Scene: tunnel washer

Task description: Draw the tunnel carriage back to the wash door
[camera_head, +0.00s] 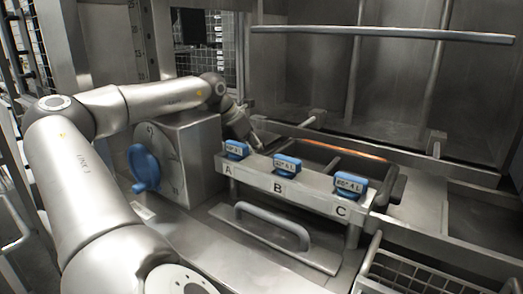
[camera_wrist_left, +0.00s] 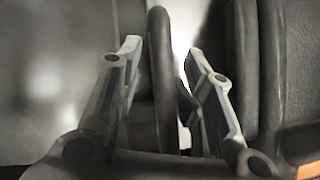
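My left gripper (camera_head: 254,140) reaches in from the left, over the far left corner of a long metal frame (camera_head: 318,193) marked A, B and C. In the left wrist view its two fingers (camera_wrist_left: 165,75) stand apart on either side of a dark upright bar (camera_wrist_left: 163,85), with narrow gaps beside it. Behind the lettered panel lies a dark open frame with an orange-lit rear bar (camera_head: 335,149); I cannot tell for certain whether this is the carriage. Its left end is partly hidden by the gripper. My right gripper is not in view.
Blue labelled handles (camera_head: 286,162) stand on the lettered panel. A grey box with a blue knob (camera_head: 145,168) sits left, below my arm. A loop handle (camera_head: 272,226) lies in front. A wire basket (camera_head: 405,273) is at the lower right. A horizontal rail (camera_head: 385,33) crosses the back.

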